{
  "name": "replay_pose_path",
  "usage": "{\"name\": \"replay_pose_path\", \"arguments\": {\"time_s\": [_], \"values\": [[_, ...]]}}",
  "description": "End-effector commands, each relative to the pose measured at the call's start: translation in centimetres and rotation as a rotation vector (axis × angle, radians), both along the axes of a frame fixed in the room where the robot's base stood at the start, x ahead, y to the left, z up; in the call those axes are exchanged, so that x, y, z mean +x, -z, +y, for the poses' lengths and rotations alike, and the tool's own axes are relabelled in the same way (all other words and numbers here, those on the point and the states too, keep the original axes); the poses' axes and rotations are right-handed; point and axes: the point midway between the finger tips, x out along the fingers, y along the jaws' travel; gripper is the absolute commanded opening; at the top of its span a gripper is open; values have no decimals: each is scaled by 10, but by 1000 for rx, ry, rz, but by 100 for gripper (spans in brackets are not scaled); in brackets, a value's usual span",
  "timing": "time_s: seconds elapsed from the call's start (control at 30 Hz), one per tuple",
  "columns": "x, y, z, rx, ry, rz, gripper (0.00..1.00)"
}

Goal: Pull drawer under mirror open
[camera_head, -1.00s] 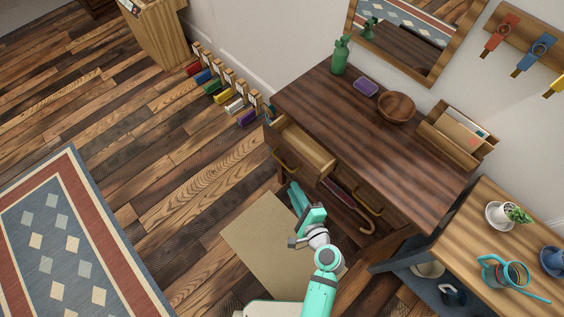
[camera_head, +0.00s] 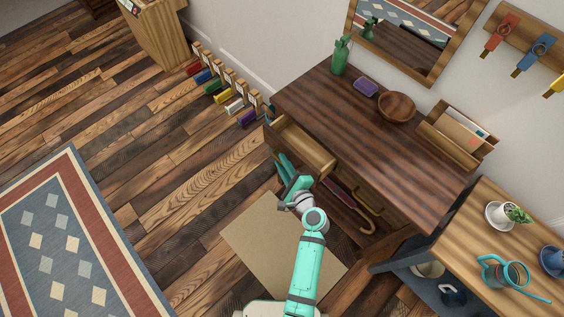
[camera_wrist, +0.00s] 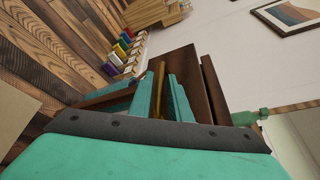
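The dark wooden dresser (camera_head: 360,130) stands under the mirror (camera_head: 410,40). Its left drawer (camera_head: 303,148) sticks partly out, with its pale inside visible from above. My gripper (camera_head: 285,164) is at the front of this drawer in the head view. In the wrist view, the brass drawer handle (camera_wrist: 158,92) stands between the two teal fingers of my gripper (camera_wrist: 161,85). The fingers look slightly apart around it; firm contact on both sides cannot be made out. In the head view the gripper largely hides the handle.
A green bottle (camera_head: 341,55), a purple dish (camera_head: 366,87), a wooden bowl (camera_head: 397,107) and a letter holder (camera_head: 458,133) stand on the dresser. An umbrella (camera_head: 352,205) is below the drawers. A side table (camera_head: 490,245) stands at right.

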Motion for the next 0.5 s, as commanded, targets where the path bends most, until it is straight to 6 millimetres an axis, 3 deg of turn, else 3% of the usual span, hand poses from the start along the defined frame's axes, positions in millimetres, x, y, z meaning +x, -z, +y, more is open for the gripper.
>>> {"name": "replay_pose_path", "arguments": {"time_s": [0.37,0.43,0.5], "values": [[4,1,3,0,-1,1,17],[4,1,2,0,-1,1,0],[4,1,2,0,-1,1,0]]}}
